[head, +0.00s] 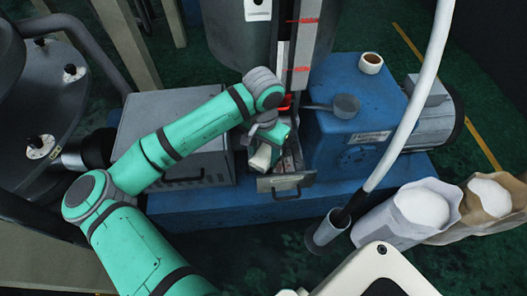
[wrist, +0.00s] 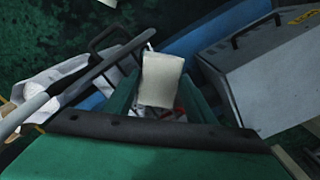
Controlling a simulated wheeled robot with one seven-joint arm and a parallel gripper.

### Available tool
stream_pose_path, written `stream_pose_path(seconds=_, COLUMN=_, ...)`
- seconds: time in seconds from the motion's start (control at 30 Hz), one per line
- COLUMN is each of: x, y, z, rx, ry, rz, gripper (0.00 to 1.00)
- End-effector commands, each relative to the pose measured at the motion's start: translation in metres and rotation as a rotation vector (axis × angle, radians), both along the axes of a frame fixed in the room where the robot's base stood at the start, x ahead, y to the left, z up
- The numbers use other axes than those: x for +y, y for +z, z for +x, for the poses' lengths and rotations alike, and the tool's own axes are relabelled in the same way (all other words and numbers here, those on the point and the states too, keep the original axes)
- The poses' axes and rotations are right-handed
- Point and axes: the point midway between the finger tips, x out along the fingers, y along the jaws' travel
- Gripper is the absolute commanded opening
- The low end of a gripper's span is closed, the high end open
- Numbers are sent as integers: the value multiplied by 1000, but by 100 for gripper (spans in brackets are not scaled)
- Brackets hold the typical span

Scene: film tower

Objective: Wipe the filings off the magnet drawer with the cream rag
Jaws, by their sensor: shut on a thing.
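My gripper (head: 272,142) is shut on the cream rag (head: 260,158), over the open magnet drawer (head: 285,183). The drawer is a grey metal tray with a front handle, pulled out between the grey box and the blue machine. In the wrist view the rag (wrist: 162,80) is a pale block between the green fingers of my gripper (wrist: 160,98). The rag and gripper hide part of the drawer. I cannot tell whether the rag touches it. Filings are too small or hidden to make out.
A grey metal box (head: 172,130) stands left of the drawer, and a blue machine (head: 345,125) right of it with a small cup (head: 371,62) on top. A white hose (head: 415,95) hangs at the right. Open sacks (head: 418,212) stand at the lower right.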

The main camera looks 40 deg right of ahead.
Motion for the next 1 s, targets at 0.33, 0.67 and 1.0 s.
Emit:
stream_pose_path(seconds=0.33, x=0, y=-5, z=0, rx=1, ry=0, rz=0, gripper=32)
stream_pose_path(seconds=0.67, x=0, y=-11, z=0, rx=0, ry=1, rz=0, gripper=32)
stream_pose_path(seconds=1.0, x=0, y=-16, z=0, rx=1, ry=0, rz=0, gripper=32)
